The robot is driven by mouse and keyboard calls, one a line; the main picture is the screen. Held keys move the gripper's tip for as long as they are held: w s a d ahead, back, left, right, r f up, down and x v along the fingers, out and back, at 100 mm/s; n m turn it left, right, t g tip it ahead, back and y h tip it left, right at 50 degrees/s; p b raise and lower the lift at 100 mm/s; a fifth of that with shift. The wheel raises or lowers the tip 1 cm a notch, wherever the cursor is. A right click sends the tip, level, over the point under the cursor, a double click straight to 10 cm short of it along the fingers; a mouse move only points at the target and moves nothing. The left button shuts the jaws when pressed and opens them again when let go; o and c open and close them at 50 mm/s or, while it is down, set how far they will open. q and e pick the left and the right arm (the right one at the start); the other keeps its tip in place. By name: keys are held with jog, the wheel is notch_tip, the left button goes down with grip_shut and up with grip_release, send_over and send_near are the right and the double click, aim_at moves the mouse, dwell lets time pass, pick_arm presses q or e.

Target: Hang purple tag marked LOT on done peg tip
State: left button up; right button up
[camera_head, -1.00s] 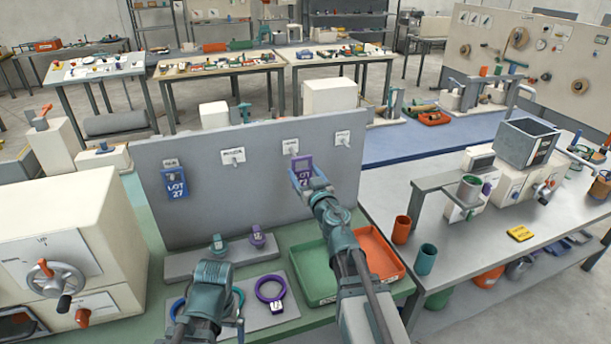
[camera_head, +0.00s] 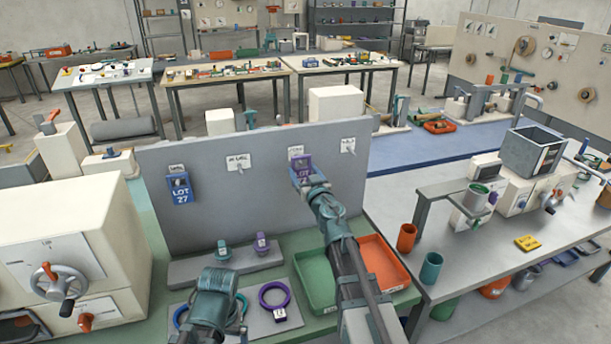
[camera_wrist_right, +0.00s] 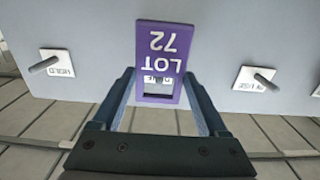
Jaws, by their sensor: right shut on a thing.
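The purple tag (camera_head: 303,168), marked LOT 72, has a square window. My right gripper (camera_head: 305,179) is shut on it and holds it upright against the grey panel (camera_head: 265,195). In the right wrist view the tag (camera_wrist_right: 160,40) appears upside down between the two fingers (camera_wrist_right: 160,88). A white label, seemingly DONE, and a dark peg (camera_wrist_right: 158,82) show through its window. I cannot tell whether the peg passes through the window or stays behind it. My left arm's teal end (camera_head: 215,295) is low over the bench, its fingers hidden.
A blue tag (camera_head: 180,190) marked LOT 27 hangs on the panel's leftmost peg. Bare labelled pegs flank the held tag: one to its left (camera_head: 239,164), one to its right (camera_head: 348,147). Green (camera_head: 316,280) and orange (camera_head: 385,268) trays lie below.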

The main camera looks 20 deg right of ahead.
jog(key=shift+w, duration=1.1)
jog(key=shift+w+f+b, duration=0.55)
jog(key=shift+w, duration=0.05)
jog(key=o, duration=1.3)
jog(key=shift+c, duration=0.2)
jog(key=shift+s, duration=0.15)
send_near(302, 171)
jog(key=shift+s+f, duration=0.15)
jog(key=shift+s, duration=1)
jog(key=shift+w, duration=0.1)
jog(key=w, duration=1.3)
jog(key=shift+w+a, duration=0.2)
jog(key=shift+w, duration=0.15)
